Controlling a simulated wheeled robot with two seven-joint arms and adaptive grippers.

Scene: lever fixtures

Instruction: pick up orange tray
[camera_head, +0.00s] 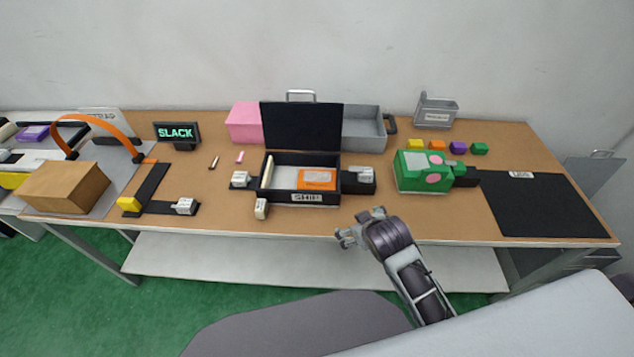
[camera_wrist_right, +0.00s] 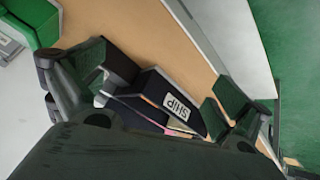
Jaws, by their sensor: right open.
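A flat orange piece with a pale label (camera_head: 317,179), the only tray-like orange thing I see, lies in the right part of an open black box marked SHIP (camera_head: 306,198). My right gripper (camera_head: 358,227) is open and empty, in front of the table edge and to the lower right of that box. In the right wrist view the SHIP box (camera_wrist_right: 178,106) shows between the spread fingers of the gripper (camera_wrist_right: 168,85), with a space between. The orange piece cannot be made out clearly there. My left gripper is not in view.
The box's black lid (camera_head: 301,126) stands open behind. A lever block (camera_head: 360,180) sits at the box's right side and another (camera_head: 241,180) at its left. A green box (camera_head: 422,172) and black mat (camera_head: 545,205) lie right. A cardboard box (camera_head: 65,187) stands left.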

